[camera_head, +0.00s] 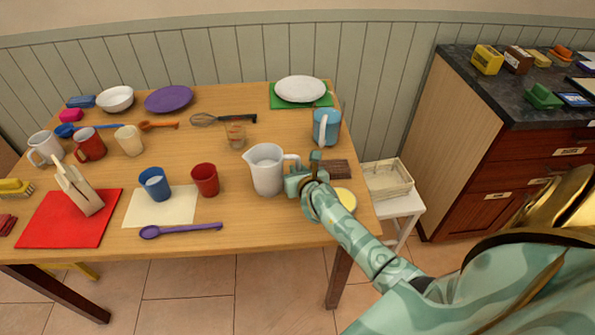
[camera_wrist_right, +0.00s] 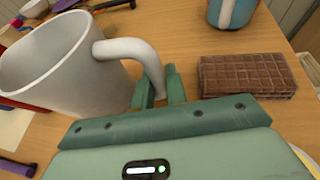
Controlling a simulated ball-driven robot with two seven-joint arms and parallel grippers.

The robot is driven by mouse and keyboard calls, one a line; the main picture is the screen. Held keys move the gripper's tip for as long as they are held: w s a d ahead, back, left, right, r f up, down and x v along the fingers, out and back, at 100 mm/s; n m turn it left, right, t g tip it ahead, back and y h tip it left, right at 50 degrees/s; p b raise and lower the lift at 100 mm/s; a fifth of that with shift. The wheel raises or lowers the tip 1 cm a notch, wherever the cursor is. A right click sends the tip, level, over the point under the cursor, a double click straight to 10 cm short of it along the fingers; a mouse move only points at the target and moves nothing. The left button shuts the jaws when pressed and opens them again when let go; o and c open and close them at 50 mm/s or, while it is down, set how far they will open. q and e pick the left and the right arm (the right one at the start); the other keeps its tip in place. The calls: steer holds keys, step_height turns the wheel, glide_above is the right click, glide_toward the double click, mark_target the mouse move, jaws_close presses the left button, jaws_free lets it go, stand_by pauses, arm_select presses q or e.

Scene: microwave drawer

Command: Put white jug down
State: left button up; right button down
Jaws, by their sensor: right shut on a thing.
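The white jug (camera_head: 268,172) stands upright at the front right part of the wooden table (camera_head: 180,222), its handle to the right. It looks to be at table height, but I cannot tell whether its base touches the wood. My right gripper (camera_head: 294,181) is beside the jug on its right, shut on the jug's handle. In the right wrist view the white jug (camera_wrist_right: 60,65) fills the upper left, and the fingers of my right gripper (camera_wrist_right: 160,88) are on either side of the lower handle. My left gripper is not in view.
A brown chocolate-like block (camera_head: 338,169) lies right of my right gripper. A red cup (camera_head: 205,180) stands left of the jug, a blue jug (camera_head: 327,127) behind right. A measuring cup (camera_head: 235,136) is behind left. Bare wood lies in front of the jug.

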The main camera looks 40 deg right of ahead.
steer(key=shift+f, duration=0.1)
steer(key=c, duration=1.4)
jaws_free()
steer(key=shift+r, duration=0.2)
steer(key=shift+s+a+r, duration=0.1)
steer(key=shift+s+r, duration=0.05)
steer(key=shift+s, duration=0.15)
steer(key=p+v, duration=0.3)
steer(key=v, duration=0.8)
steer(key=shift+s+p, duration=0.2)
steer(key=shift+p, duration=0.1)
